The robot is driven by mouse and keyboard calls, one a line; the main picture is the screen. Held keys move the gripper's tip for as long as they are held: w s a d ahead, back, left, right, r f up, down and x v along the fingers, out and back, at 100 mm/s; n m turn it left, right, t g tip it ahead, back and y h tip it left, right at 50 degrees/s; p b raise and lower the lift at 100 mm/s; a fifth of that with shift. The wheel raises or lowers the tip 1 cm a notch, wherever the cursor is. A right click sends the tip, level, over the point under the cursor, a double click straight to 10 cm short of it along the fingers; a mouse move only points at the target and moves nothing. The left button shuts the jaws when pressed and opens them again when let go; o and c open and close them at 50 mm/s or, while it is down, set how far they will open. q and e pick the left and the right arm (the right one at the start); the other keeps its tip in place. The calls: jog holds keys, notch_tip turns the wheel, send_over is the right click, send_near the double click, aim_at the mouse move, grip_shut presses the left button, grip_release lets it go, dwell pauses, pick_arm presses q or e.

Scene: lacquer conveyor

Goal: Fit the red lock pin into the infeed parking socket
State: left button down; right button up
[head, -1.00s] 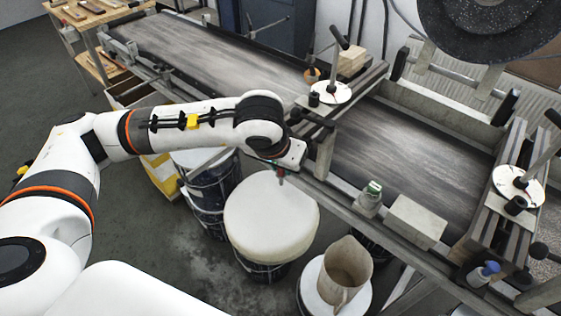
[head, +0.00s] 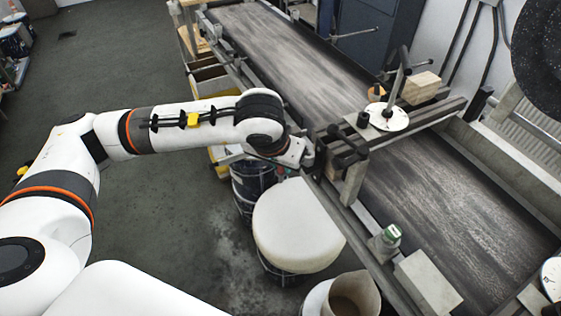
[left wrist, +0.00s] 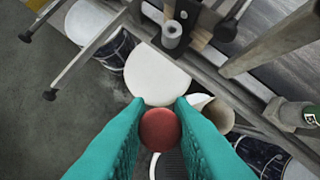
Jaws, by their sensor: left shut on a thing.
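The red lock pin (left wrist: 159,129) shows end-on as a round red head in the left wrist view. My left gripper (left wrist: 159,112) is shut on it with its two teal fingers. In the head view my left gripper (head: 302,158) is beside the near rail of the conveyor, left of a black clamp (head: 344,148); its fingers and the pin are hidden there. A grey hollow cylinder (left wrist: 172,35) on the black fitting lies ahead of the pin in the left wrist view, apart from it. I cannot tell whether it is the infeed parking socket. My right gripper is not in view.
The conveyor belt (head: 420,195) runs diagonally past my arm. A round white-topped drum (head: 298,225) stands below the gripper, with a beige jug (head: 354,295) beside it.

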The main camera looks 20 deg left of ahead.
pick_arm(q)
jog(key=w+d+r+p, duration=0.1)
jog(key=w+r+p, duration=0.2)
jog(key=w+p, duration=0.4)
jog(key=w, duration=0.6)
jog(key=shift+d+r+n, duration=0.15)
jog(key=shift+d+n, duration=0.15)
jog(key=shift+d, duration=0.1)
jog(key=shift+w, duration=0.1)
notch_tip(320, 180, down, 5)
jog(key=b, duration=0.5)
jog(key=shift+b, duration=0.45)
dwell(0.7)
jog(key=shift+b, duration=0.3)
dwell(0.4)
